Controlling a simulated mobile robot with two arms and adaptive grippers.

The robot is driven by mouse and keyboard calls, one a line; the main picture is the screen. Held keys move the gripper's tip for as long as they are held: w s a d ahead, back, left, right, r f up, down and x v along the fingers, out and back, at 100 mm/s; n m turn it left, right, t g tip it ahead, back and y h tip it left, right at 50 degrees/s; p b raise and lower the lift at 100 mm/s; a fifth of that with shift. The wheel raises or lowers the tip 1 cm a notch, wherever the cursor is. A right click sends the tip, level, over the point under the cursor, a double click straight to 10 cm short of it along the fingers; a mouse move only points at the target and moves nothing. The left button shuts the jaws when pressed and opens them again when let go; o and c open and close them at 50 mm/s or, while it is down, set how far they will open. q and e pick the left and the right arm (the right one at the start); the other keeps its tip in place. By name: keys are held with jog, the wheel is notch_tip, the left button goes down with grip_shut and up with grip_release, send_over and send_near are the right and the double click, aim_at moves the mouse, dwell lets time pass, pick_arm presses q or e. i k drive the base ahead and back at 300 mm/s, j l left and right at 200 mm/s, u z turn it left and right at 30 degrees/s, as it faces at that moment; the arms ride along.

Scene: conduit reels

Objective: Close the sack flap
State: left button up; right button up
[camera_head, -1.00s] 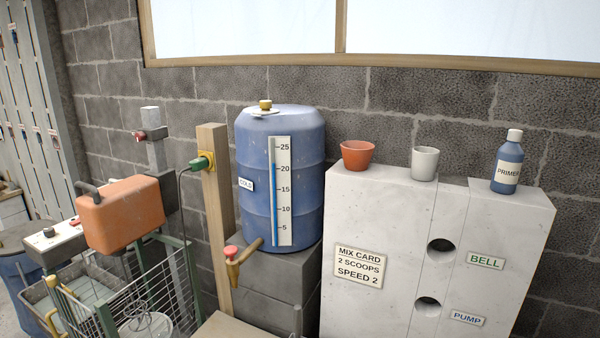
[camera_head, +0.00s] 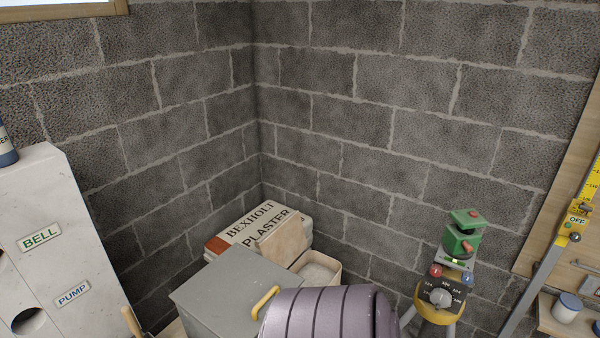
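The plaster sack (camera_head: 250,222), pale and lettered BEXHOLT PLASTER, lies in the corner between the block walls, behind a grey box. A tan flap-like piece (camera_head: 284,241) stands up at its front and covers part of the lettering. It looks like the sack flap, raised and tilted, but I cannot tell how it is joined. The lower part of the sack is hidden by the grey box. Neither of my grippers is in view.
The grey lidded box (camera_head: 235,290) and a ribbed mauve rounded thing (camera_head: 330,314) stand in front of the sack. A pale open tub (camera_head: 320,270) is beside it. A green-topped machine with a dial (camera_head: 440,297) stands right; a white panel (camera_head: 50,230) stands left.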

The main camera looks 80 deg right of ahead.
aim_at(282, 244)
jog(key=z, duration=2.6)
